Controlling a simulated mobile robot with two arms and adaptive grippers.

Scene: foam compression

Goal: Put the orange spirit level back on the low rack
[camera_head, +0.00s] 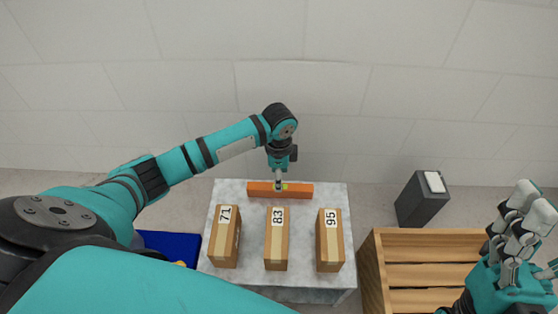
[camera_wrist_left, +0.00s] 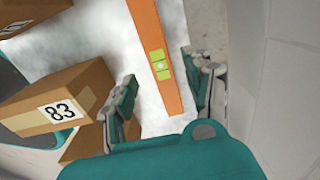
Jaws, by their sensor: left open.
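The orange spirit level (camera_head: 304,191) lies on the grey table behind three boxes, with a yellow-green vial at its middle. It also shows in the left wrist view (camera_wrist_left: 150,30), running between the fingers. My left gripper (camera_head: 280,185) points down over the level's middle. In the left wrist view my left gripper (camera_wrist_left: 164,88) is open, one finger on each side of the level; I cannot tell how far above it they are. My right gripper (camera_head: 524,220) is at the right edge, away from the level. A low slatted wooden rack (camera_head: 377,270) stands right of the table.
Cardboard boxes marked 71 (camera_head: 226,240), 83 (camera_head: 276,245) and 95 (camera_head: 329,245) stand in a row on the table (camera_head: 252,280). A dark grey bin-like block (camera_head: 418,205) stands behind the wooden rack. A blue item (camera_head: 170,243) is left of the table. A wall is behind.

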